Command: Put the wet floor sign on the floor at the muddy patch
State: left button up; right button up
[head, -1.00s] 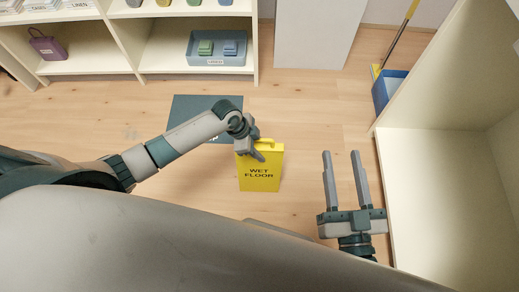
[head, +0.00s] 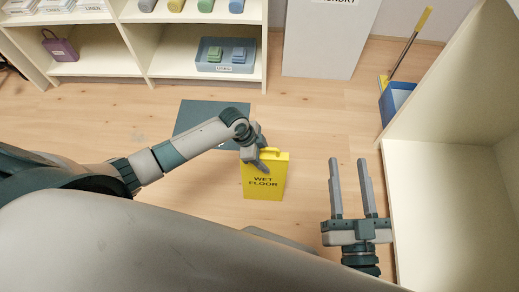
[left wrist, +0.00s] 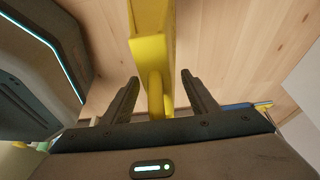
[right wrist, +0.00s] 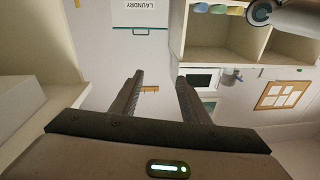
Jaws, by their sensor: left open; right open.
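The yellow wet floor sign (head: 264,184) stands folded and upright on the wooden floor near the middle of the head view, lettering facing me. My left gripper (head: 264,163) is open at the top of the sign. In the left wrist view, the sign's handle (left wrist: 155,92) lies between the two spread fingers (left wrist: 158,92), with gaps on both sides. My right gripper (head: 350,165) is open and empty, to the right of the sign. It also shows open in the right wrist view (right wrist: 158,85). I cannot make out a clear muddy patch; faint grey marks (head: 140,138) show on the floor at left.
A dark mat (head: 190,122) lies just behind the sign. Cream shelves with bins (head: 225,68) stand at the back left. A cream open unit (head: 440,200) borders the right side, with a blue bucket (head: 397,98) and mop behind it. Floor at back centre is clear.

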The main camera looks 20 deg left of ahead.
pick_arm(q)
jog(key=p+v, duration=0.2)
jog(key=v, duration=0.8)
jog(key=shift+a+r+p, duration=0.1)
jog(key=shift+r+p, duration=0.1)
jog(key=shift+p, duration=0.2)
jog(key=shift+v, duration=0.85)
pick_arm(e)
notch_tip(320, 180, down, 10)
jog(key=s+d+g+h, duration=0.2)
jog(key=g, duration=0.4)
jog(key=shift+s+d, duration=0.3)
jog(key=shift+d, duration=0.1)
jog(key=shift+w+f+g, duration=0.2)
jog(key=shift+w+g, duration=0.1)
jog(key=shift+w, duration=0.05)
jog(key=shift+s, duration=0.1)
